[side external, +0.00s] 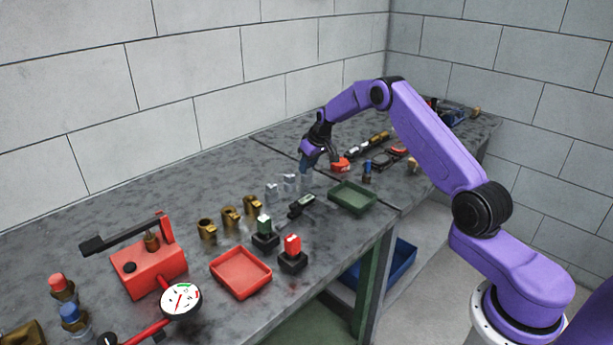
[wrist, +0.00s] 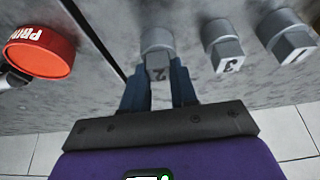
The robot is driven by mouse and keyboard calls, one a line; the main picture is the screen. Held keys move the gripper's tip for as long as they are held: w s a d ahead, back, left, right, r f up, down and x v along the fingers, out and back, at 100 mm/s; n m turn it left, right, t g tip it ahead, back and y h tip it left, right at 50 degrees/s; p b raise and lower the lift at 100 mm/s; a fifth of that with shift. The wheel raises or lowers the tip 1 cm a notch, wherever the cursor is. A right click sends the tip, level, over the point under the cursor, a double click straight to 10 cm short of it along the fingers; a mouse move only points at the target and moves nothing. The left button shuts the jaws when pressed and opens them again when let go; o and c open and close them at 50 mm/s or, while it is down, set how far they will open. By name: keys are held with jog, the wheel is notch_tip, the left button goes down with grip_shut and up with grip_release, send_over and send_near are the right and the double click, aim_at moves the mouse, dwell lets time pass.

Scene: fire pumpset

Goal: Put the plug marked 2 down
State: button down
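The grey plug marked 2 (wrist: 158,71) is between the two blue fingers of my gripper (wrist: 158,80) in the wrist view. The fingers lie along both its sides and appear closed on it. In the side view my gripper (side external: 307,164) points down at the back of the bench, with the plug (side external: 306,180) mostly hidden below it. The plug is at or very near the bench top; I cannot tell if it touches. The grey plugs marked 3 (wrist: 229,58) and 1 (wrist: 293,45) stand in a row to its right in the wrist view.
A red round piece with white lettering (wrist: 40,52) lies left of my gripper in the wrist view. A green tray (side external: 352,211), a red tray (side external: 268,285) and several brass fittings (side external: 230,217) stand on the bench (side external: 190,275). A red hand pump (side external: 140,274) is at the front left.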

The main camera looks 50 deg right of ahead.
jog(key=shift+r, duration=0.15)
jog(key=shift+r, duration=0.5)
notch_tip(320, 180, up, 2)
jog(key=shift+r, duration=0.15)
jog(key=s+a+r, duration=0.4)
jog(key=s+r, duration=0.6)
jog(key=s, duration=0.3)
jog(key=s+a+n+g+y, duration=0.1)
jog(key=s+a+n+y, duration=0.1)
jog(key=s+a+n, duration=0.45)
jog(key=s+a+n+y, duration=0.1)
jog(key=s+a+n, duration=0.15)
jog(key=s, duration=0.75)
jog(key=shift+w+d+f, duration=0.4)
jog(key=shift+w+f, duration=1.8)
jog(key=shift+w, duration=0.05)
jog(key=shift+w+d+f, duration=0.4)
jog(key=shift+w+f, duration=1.85)
jog(key=shift+w+d+f, duration=0.4)
jog(key=shift+w+f, duration=1.8)
jog(key=shift+w, duration=0.05)
